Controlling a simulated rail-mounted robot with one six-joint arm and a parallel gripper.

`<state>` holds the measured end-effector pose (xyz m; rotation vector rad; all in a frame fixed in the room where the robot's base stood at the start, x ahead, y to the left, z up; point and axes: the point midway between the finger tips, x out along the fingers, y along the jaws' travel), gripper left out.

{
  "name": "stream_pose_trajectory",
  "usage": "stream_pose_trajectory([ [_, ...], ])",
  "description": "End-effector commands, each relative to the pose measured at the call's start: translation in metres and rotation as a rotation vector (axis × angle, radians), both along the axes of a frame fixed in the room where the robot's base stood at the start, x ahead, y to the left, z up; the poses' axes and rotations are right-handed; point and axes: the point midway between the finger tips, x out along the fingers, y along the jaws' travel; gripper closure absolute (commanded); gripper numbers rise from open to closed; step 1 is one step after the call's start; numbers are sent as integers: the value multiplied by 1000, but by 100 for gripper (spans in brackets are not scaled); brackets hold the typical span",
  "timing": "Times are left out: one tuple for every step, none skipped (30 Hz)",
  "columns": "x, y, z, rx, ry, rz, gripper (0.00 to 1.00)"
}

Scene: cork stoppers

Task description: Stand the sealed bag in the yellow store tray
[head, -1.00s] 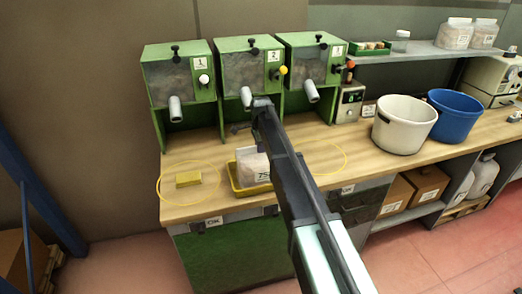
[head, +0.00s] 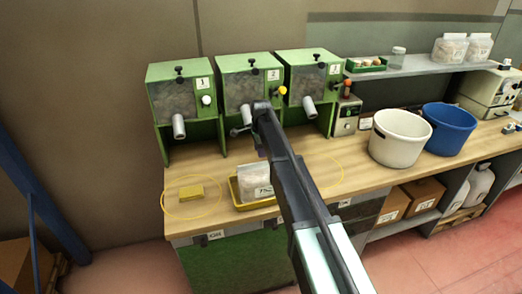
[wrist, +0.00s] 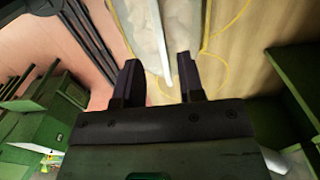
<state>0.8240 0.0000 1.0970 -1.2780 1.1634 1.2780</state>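The sealed bag (head: 255,180), clear with pale contents and a printed label, stands in the yellow store tray (head: 234,195) on the bench, roughly upright. My arm hides the tray's right end. My gripper (head: 245,130) is above and behind the bag in the head view, apart from it. In the wrist view my gripper (wrist: 160,90) has its two fingers spread with a clear gap. The bag (wrist: 152,25) shows beyond them, its thin white top edge pointing into the gap. I see no finger touching it.
Three green dispensers (head: 181,98) with spouts stand behind the tray. A yellow block (head: 191,193) lies inside a yellow outline at left. A white bucket (head: 400,140) and a blue bucket (head: 449,130) stand at right. A shelf (head: 420,66) runs above them.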

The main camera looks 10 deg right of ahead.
Motion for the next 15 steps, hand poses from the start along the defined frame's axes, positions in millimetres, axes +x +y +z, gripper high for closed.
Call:
stream_pose_trajectory([
  [0,0,28,0,0,0,64],
  [0,0,34,0,0,0,64],
  [0,0,41,0,0,0,64],
  [0,0,46,0,0,0,64],
  [0,0,49,0,0,0,64],
  [0,0,52,0,0,0,64],
  [0,0,52,0,0,0,64],
  [0,0,53,0,0,0,64],
  [0,0,52,0,0,0,64],
  [0,0,51,0,0,0,64],
  [-2,0,50,0,0,6,64],
  [-11,0,50,0,0,30,64],
  [-24,0,49,0,0,66,64],
  [-42,0,49,0,0,122,64],
  [-74,0,49,0,1,226,64],
])
